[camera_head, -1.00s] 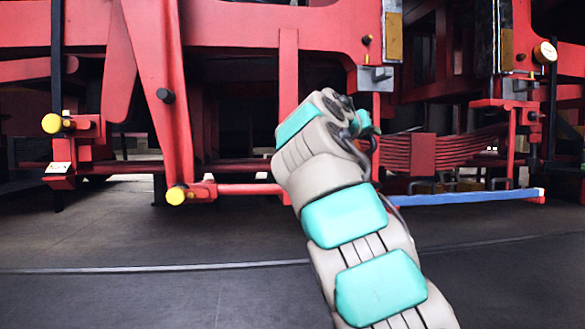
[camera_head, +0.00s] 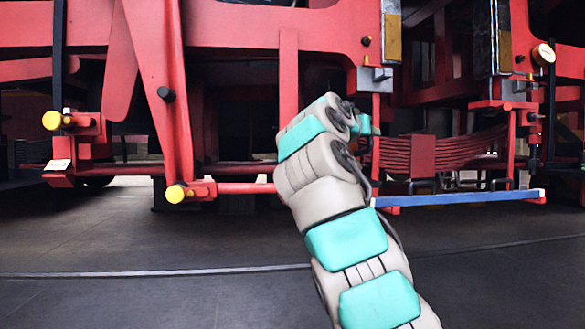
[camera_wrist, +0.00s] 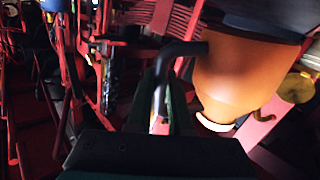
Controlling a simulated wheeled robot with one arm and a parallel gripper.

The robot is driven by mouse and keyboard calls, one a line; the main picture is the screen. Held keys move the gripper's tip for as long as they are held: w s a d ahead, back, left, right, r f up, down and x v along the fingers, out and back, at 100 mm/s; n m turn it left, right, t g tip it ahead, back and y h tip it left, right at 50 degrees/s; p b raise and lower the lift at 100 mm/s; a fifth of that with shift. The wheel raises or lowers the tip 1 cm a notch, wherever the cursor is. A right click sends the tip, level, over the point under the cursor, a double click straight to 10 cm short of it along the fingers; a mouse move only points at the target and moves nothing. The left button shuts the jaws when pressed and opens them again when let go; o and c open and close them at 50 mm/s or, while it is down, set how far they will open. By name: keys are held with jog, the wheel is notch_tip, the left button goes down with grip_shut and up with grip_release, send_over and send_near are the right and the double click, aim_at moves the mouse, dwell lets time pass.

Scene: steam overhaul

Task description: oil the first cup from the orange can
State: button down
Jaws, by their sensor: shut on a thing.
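The orange can (camera_wrist: 245,80) is large at the right of the wrist view, with a dark rim above and a dark handle-like bar at its left side. My gripper (camera_wrist: 170,95) is shut on that bar, with the can beside the fingers. In the head view my arm hides the gripper and the can. I cannot tell which part is the first cup. Yellow round caps show on the red frame, one at the far left (camera_head: 51,120) and one lower down (camera_head: 175,194).
Red locomotive framework (camera_head: 235,30) fills the back, with a leaf spring (camera_head: 465,150) to the right of my arm. A blue bar (camera_head: 460,198) runs low at the right. A yellow round part (camera_wrist: 297,87) is beyond the can. The dark floor (camera_head: 130,235) in front is clear.

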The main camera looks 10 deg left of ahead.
jog(key=shift+r, duration=0.15)
jog(key=shift+s+r+p, duration=0.1)
jog(key=shift+r+p, duration=0.15)
jog(key=shift+p, duration=0.05)
jog(key=shift+r+n+p, duration=0.1)
jog(key=shift+n+p, duration=0.65)
jog(key=shift+n, duration=0.15)
jog(key=shift+r+n+g+p, duration=0.15)
jog(key=shift+n+g+p, duration=0.25)
jog(key=shift+n+p, duration=0.45)
